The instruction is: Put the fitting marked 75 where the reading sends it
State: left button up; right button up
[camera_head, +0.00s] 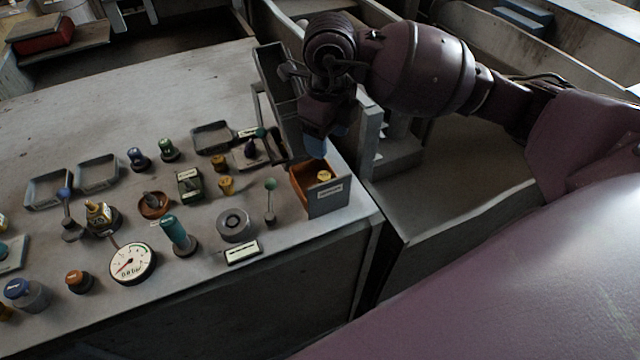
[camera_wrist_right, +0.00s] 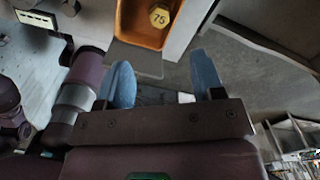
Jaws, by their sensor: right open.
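The fitting marked 75 is a yellow piece lying in an orange-lined box at the table's right edge; it shows in the head view (camera_head: 323,176) and, with its number legible, in the right wrist view (camera_wrist_right: 159,17). The box (camera_head: 328,199) has a grey front with a small label. My right gripper (camera_head: 326,143) is above and just behind the box; its blue fingers stand apart and empty in the right wrist view (camera_wrist_right: 164,82). A round white gauge (camera_head: 132,264) has its red needle pointing lower left. My left gripper is not in view.
Knobs, levers and small fittings crowd the table. A round grey socket (camera_head: 235,225), a teal-handled lever (camera_head: 178,234) and a white label plate (camera_head: 243,252) stand left of the box. Shallow trays (camera_head: 98,173) lie farther back.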

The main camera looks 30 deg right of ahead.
notch_tip(320, 180, up, 7)
dwell(0.3)
dwell(0.5)
